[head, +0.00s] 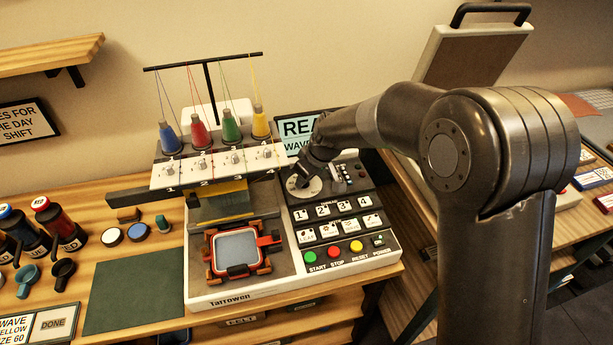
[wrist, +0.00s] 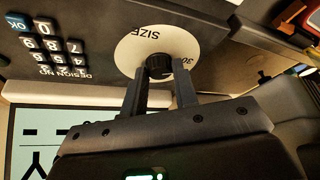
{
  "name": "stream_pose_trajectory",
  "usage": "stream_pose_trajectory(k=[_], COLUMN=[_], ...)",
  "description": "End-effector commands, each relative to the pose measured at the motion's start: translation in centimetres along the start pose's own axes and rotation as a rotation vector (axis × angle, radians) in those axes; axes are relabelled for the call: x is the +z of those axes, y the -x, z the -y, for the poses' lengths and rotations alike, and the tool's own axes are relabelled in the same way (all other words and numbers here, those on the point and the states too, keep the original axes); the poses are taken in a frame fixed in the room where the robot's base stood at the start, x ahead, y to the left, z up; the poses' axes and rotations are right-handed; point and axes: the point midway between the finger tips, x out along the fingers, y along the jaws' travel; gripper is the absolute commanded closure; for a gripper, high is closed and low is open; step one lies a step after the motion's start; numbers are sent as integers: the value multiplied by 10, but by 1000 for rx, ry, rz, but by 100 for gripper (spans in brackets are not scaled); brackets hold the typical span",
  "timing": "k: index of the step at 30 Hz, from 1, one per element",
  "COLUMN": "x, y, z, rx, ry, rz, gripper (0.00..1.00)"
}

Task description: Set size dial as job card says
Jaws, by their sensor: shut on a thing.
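The size dial (head: 306,188) is a pale round disc on the dark control panel of the embroidery machine. In the wrist view its disc (wrist: 138,42) shows the word SIZE and a partly hidden 30. My gripper (wrist: 160,82) is shut on the dial's black ribbed knob (wrist: 158,62), one finger on each side. In the head view my gripper (head: 302,176) reaches the dial from above and covers part of it. Part of the scale is hidden, so the set value cannot be told. The job card (head: 25,328) at the lower left reads WAVE, YELLOW and SIZE 60, its left edge cut off.
A number keypad (wrist: 52,48) lies beside the dial. Numbered buttons and coloured START, STOP and RESET buttons (head: 333,252) sit in front of it. The display (head: 296,128) stands behind, partly covered by my arm. Thread cones (head: 200,133) stand to the left.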

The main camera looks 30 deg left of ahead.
Motion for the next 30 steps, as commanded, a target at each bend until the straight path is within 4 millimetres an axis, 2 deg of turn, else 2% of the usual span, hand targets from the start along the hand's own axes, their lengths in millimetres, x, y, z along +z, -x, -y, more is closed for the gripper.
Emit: stream_pose_trajectory(k=[15, 30], x=[-1, -1], y=[-1, -1], z=[4, 5], rx=[174, 246], ry=[-411, -594], rz=[2, 3], gripper=[96, 96])
